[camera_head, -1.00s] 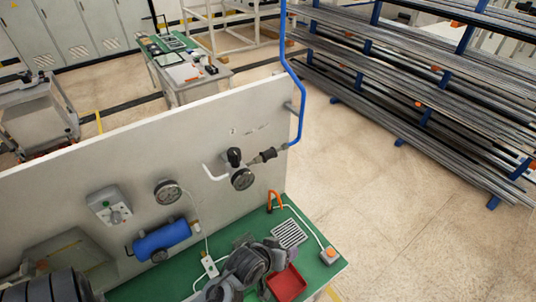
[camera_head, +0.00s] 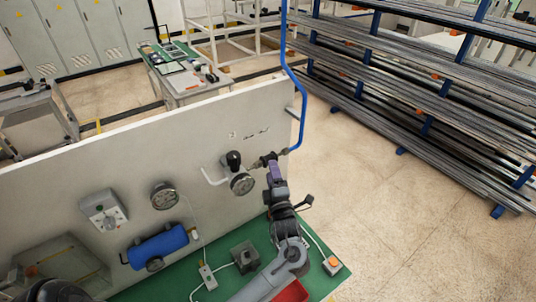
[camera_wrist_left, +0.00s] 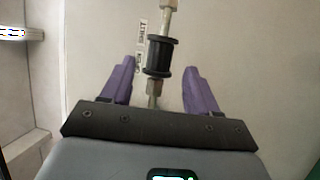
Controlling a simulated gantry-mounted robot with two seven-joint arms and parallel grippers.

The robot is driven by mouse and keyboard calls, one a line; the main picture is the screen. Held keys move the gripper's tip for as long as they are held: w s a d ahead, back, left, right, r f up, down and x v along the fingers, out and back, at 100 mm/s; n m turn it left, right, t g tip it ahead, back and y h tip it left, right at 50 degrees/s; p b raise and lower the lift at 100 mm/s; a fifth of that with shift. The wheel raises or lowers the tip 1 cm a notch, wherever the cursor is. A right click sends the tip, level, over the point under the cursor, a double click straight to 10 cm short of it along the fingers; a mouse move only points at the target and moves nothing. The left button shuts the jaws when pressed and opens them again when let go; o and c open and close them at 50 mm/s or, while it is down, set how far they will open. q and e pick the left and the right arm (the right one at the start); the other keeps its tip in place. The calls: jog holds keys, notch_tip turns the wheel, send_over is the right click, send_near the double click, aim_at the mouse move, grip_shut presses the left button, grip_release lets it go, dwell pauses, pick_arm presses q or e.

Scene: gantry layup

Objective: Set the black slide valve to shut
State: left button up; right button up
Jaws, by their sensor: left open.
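The black slide valve (camera_head: 267,158) sits on the pipe fitting at the right end of the upright panel, by the blue pipe. In the left wrist view its black ribbed sleeve (camera_wrist_left: 159,56) lies on a metal stem, beside a small printed label (camera_wrist_left: 140,42). My left gripper (camera_head: 273,173) is at the valve, its purple fingers partly covering it in the head view. In the wrist view the fingers (camera_wrist_left: 158,74) are open, one on each side of the sleeve and stem, with visible gaps. Contact does not show. My right gripper is not in view.
A gauge (camera_head: 242,184) and black knob (camera_head: 233,159) are just left of the valve. Another gauge (camera_head: 164,196), a blue cylinder (camera_head: 160,245) and a switch box (camera_head: 104,211) are farther left. A red tray (camera_head: 291,292) and small boxes occupy the green bench (camera_head: 218,259).

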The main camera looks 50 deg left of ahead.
aim_at(269, 157)
pick_arm(q)
jog(key=p+x, duration=0.2)
jog(key=x, duration=0.4)
jog(key=shift+w+a+r, duration=0.15)
jog(key=shift+a+r, duration=0.05)
jog(key=shift+a, duration=0.05)
jog(key=shift+w+a, duration=0.3)
jog(key=shift+a, duration=0.3)
grip_shut()
